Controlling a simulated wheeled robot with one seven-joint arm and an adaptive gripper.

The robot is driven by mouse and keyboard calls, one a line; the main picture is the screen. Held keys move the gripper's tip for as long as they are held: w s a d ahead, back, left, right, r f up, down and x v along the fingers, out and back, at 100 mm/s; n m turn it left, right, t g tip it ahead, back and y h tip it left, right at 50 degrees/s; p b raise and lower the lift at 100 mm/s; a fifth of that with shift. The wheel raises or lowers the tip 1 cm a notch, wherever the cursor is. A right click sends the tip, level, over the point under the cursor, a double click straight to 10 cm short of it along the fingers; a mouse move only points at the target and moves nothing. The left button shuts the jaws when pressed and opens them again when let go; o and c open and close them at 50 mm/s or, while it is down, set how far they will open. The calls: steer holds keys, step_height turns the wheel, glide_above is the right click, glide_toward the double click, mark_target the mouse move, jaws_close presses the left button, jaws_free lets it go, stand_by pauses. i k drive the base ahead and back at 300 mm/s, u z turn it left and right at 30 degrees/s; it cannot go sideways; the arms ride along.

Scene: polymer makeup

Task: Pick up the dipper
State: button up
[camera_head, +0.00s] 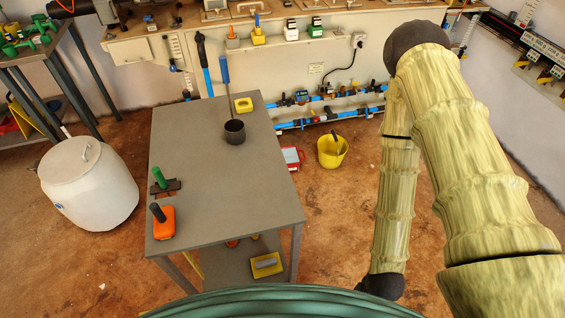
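The dipper (234,132) appears to be the dark round cup with a long upright handle, blue at its upper end. It stands on the far part of the grey table (210,195), near the right edge. My arm fills the right side of the view, bent at a high elbow and hanging down to a dark joint to the right of the table. My gripper's fingers do not show. No part of my arm touches the dipper.
A yellow block (243,105) sits just behind the dipper. An orange tool (162,222) and a green-handled tool (160,178) lie at the table's left edge. The table's middle is clear. A white drum (88,185) and a yellow bucket (332,152) stand on the floor.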

mark_target(234, 129)
steer(key=u, duration=1.35)
steer(key=k, duration=1)
steer(key=u, duration=0.2)
